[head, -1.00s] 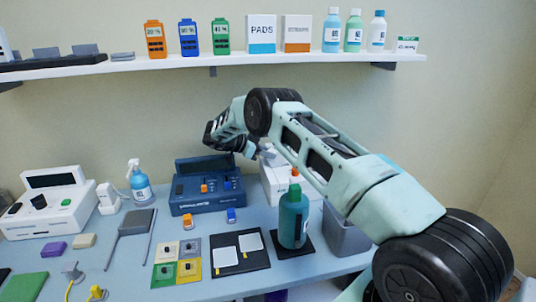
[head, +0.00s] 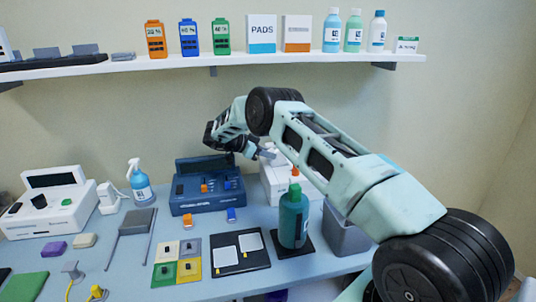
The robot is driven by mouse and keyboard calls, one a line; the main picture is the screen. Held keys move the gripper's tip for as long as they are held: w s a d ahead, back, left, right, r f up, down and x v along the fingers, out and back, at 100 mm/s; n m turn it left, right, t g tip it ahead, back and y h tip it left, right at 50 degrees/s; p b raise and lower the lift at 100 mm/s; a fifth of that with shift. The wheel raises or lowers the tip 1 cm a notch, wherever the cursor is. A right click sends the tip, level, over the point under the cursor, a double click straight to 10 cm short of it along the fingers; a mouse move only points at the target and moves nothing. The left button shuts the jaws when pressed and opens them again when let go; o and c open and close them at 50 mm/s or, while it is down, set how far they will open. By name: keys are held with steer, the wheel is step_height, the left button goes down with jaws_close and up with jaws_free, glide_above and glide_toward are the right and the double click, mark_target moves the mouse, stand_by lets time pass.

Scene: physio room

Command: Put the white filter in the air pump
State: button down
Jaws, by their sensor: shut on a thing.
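My gripper (head: 264,153) is above the back of the bench, in front of a white box-shaped device (head: 271,185) that I take to be the air pump. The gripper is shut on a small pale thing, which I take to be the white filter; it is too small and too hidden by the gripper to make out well. The right part of the white device is hidden by my arm and by a teal bottle. I cannot see its opening clearly or tell whether the held thing touches it.
A teal bottle (head: 293,220) stands on a dark mat before the white device. A blue console (head: 205,200) is to the left, a grey bin (head: 347,236) to the right. Coloured tiles (head: 164,275) and a black board (head: 225,268) lie in front. A shelf (head: 290,62) runs above.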

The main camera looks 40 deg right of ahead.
steer(key=shift+a, duration=0.1)
stand_by(0.3)
steer(key=shift+r+p, duration=0.45)
steer(key=shift+r, duration=0.25)
stand_by(0.7)
steer(key=shift+f+b, duration=0.45)
steer(key=shift+f, duration=0.35)
stand_by(0.6)
steer(key=shift+r, duration=0.2)
steer(key=shift+r+p, duration=1.8)
steer(key=shift+r, duration=0.95)
steer(key=shift+r, duration=0.1)
